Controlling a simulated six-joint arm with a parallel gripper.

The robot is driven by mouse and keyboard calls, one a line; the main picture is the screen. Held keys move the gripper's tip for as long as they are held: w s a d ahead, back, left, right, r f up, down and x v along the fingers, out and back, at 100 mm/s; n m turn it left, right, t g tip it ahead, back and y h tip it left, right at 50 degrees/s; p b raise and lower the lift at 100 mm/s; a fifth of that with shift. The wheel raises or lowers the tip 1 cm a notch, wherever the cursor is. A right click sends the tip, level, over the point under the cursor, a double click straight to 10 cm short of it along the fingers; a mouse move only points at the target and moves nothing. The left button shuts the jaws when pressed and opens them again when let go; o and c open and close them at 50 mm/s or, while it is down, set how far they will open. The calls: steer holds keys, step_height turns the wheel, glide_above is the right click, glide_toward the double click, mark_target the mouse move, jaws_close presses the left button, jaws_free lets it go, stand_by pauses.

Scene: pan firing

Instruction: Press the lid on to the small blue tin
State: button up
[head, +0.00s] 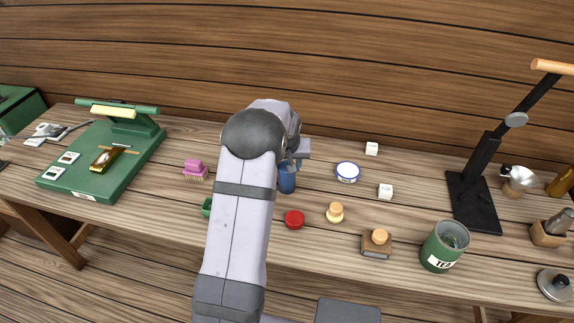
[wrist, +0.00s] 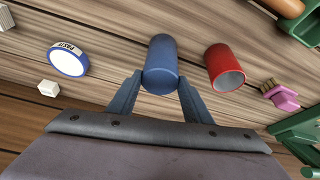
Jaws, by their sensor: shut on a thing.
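The small blue tin (head: 287,182) stands on the bench just beyond my arm. It also shows in the wrist view (wrist: 161,52), between my fingers. Its near end (wrist: 160,82) looks closed and plain blue, as if a blue lid sits there. I cannot make out a seam between lid and tin. My gripper (wrist: 160,76) is shut on this blue top end, one finger on each side. In the head view my gripper (head: 288,162) is above the tin and partly hidden by my wrist.
An open red tin (wrist: 226,68) stands close beside the blue one. A white disc with blue rim (head: 347,172), white blocks (head: 385,191), a red round piece (head: 294,219), a yellow-topped piece (head: 335,212) and a pink brush (head: 195,169) lie around. A green tea tin (head: 445,246) stands right.

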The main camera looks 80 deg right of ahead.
steer(key=shift+c, duration=0.2)
steer(key=o, duration=1.1)
steer(key=shift+o, duration=0.2)
steer(key=shift+r, duration=0.1)
steer(key=b+v, duration=0.2)
steer(key=v, duration=0.5)
steer(key=shift+b, duration=0.35)
